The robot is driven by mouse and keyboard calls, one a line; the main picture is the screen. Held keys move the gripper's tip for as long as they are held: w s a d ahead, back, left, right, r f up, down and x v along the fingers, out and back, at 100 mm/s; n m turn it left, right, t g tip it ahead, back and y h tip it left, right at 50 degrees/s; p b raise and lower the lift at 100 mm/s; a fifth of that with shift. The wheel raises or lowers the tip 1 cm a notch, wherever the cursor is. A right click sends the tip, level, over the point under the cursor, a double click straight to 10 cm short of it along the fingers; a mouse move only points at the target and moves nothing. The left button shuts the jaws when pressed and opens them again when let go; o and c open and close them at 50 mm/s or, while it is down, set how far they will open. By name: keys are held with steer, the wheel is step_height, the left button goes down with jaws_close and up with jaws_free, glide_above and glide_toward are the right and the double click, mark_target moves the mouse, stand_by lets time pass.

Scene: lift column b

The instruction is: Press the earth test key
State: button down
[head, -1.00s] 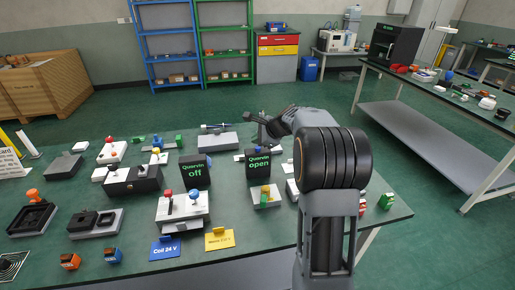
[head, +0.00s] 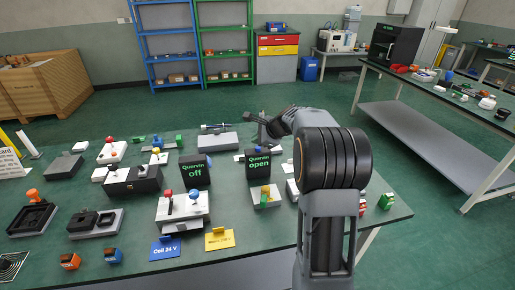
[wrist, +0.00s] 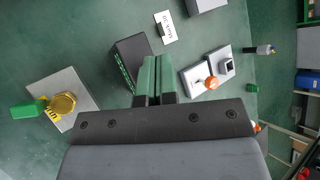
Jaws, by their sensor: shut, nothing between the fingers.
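My gripper (wrist: 155,78) shows in the wrist view, its two green fingertips together and empty. It hangs beside a black display box (wrist: 130,62), which reads "Quorvin open" in the head view (head: 258,162). Just right of the fingertips are two light blocks, apart from them: one bears an orange round knob (wrist: 212,82), the other a black square key (wrist: 227,68). I cannot read any marking that tells which part is the earth test key. In the head view my arm hides the fingertips.
A yellow round part with a green handle (wrist: 62,104) stands on a grey plate left of the gripper. A small white label (wrist: 166,27) and a grey block (wrist: 205,4) lie above. Another display reading "Quorvin off" (head: 194,170) and several devices crowd the bench.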

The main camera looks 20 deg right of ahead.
mark_target(257, 148)
steer(key=shift+f, duration=0.2)
steer(key=shift+f+b, duration=0.25)
steer(key=shift+b, duration=0.05)
steer(key=shift+f+b, duration=0.3)
steer(key=shift+f, duration=0.15)
stand_by(0.9)
steer(key=shift+r, duration=0.15)
steer(key=shift+r+p, duration=0.75)
steer(key=shift+p, duration=0.05)
step_height(257, 148, up, 5)
steer(key=p, duration=0.4)
steer(key=shift+r, duration=0.1)
stand_by(1.0)
